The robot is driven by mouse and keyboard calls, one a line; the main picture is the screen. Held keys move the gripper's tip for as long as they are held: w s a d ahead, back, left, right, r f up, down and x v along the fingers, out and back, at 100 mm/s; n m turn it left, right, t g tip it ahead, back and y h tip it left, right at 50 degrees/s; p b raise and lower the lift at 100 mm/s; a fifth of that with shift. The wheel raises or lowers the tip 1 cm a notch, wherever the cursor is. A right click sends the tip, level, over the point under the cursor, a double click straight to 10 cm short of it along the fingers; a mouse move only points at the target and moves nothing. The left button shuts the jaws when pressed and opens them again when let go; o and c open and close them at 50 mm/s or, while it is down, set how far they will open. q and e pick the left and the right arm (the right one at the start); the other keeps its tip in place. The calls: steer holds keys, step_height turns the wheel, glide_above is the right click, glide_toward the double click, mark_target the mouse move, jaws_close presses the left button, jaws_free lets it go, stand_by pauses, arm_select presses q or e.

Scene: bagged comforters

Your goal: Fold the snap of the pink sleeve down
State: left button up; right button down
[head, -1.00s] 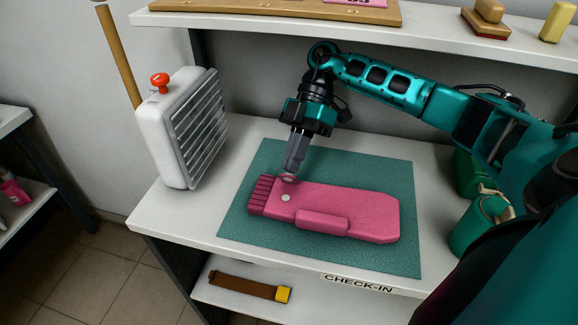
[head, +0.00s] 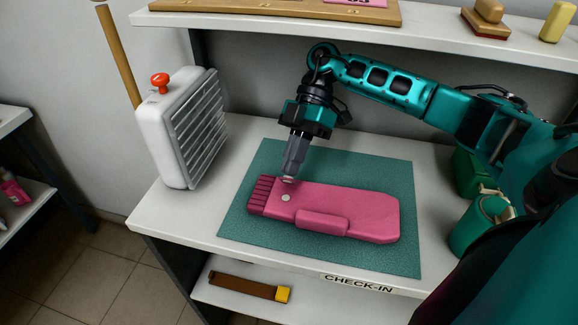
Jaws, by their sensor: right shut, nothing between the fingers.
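The pink sleeve (head: 350,205) lies flat on the green mat (head: 380,170), its ribbed end to the left. A round pale snap stud (head: 286,198) shows on its top near the ribbed end. My right gripper (head: 289,179) is shut and points down at the sleeve's back edge, just behind the stud. A small pale disc shows at its fingertips, against or just under them; I cannot tell whether they touch. The fingertips hide part of the snap area. My left gripper is not in view.
A white louvred box (head: 180,130) with a red knob stands left of the mat. Green canisters (head: 478,225) stand at the right beside my arm. A shelf (head: 450,35) runs above the back. A brown strap (head: 245,286) lies on the lower shelf.

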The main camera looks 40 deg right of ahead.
steer(key=shift+s+a, duration=0.2)
stand_by(0.3)
steer(key=shift+s+a+f, duration=0.15)
steer(key=shift+s+a, duration=0.2)
steer(key=shift+a, duration=0.1)
steer(key=shift+s+a+f, duration=0.3)
steer(key=shift+a, duration=0.05)
steer(key=shift+r, duration=0.15)
stand_by(0.4)
